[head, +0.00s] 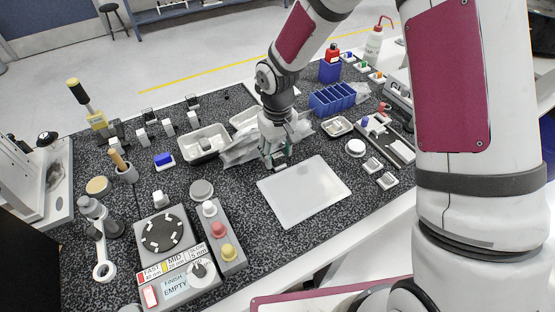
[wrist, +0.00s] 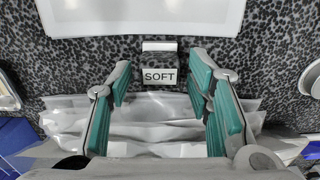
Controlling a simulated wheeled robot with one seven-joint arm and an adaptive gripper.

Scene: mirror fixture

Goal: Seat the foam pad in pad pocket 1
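My gripper (head: 274,158) is low over the speckled bench, just behind the white mat. In the wrist view my gripper (wrist: 162,80) is open, with teal-lined fingers apart. A small block with a white label reading SOFT (wrist: 159,77) shows between the fingertips, with clear gaps on both sides. Its upper part is dark grey; I cannot tell whether this is the foam pad itself or a holder for it. In the head view the block is mostly hidden by my gripper. I cannot pick out pad pocket 1 in either view.
A flat white mat (head: 304,190) lies in front of my gripper. Crumpled clear bags (head: 240,149) lie beside and behind it. A white tray (head: 203,145) stands left, blue bins (head: 332,98) behind right. A control box (head: 178,255) stands front left.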

